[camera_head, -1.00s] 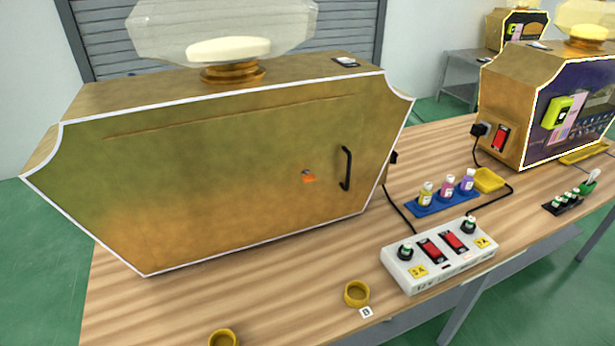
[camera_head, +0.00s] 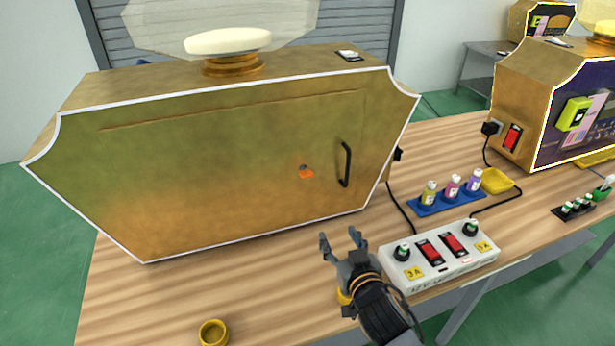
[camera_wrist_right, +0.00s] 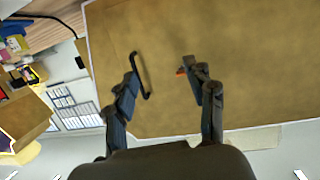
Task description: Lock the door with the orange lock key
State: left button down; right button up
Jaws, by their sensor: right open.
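The orange lock key (camera_head: 306,172) sits in the lock on the golden door (camera_head: 230,185) of the large machine, left of the black handle (camera_head: 346,165). The door lies flush with its white-edged frame. My right gripper (camera_head: 341,240) is open and empty, low in front of the machine, to the lower right of the key and apart from it. In the right wrist view, my right gripper (camera_wrist_right: 165,75) has its fingers spread, with the handle (camera_wrist_right: 140,75) near the left finger and a bit of the orange key (camera_wrist_right: 181,71) beside the right fingertip. My left gripper is not in view.
A white power strip (camera_head: 440,257) with red switches stands right of my right gripper. Behind it is a blue tray (camera_head: 445,203) with small bottles. A yellow ring (camera_head: 213,333) lies at the table's front. A second golden machine (camera_head: 520,100) stands at the right.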

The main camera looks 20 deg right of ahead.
aim_at(305, 172)
jog(key=w+a+r+t+y, duration=0.1)
jog(key=w+a+r+t, duration=0.15)
jog(key=r, duration=0.25)
jog(key=w+p, duration=0.1)
jog(key=w, duration=1.3)
jog(key=shift+d+r+n+p, duration=0.15)
jog(key=shift+d+n+p, duration=0.15)
jog(key=shift+n, duration=0.1)
jog(key=shift+a, duration=0.1)
grip_shut()
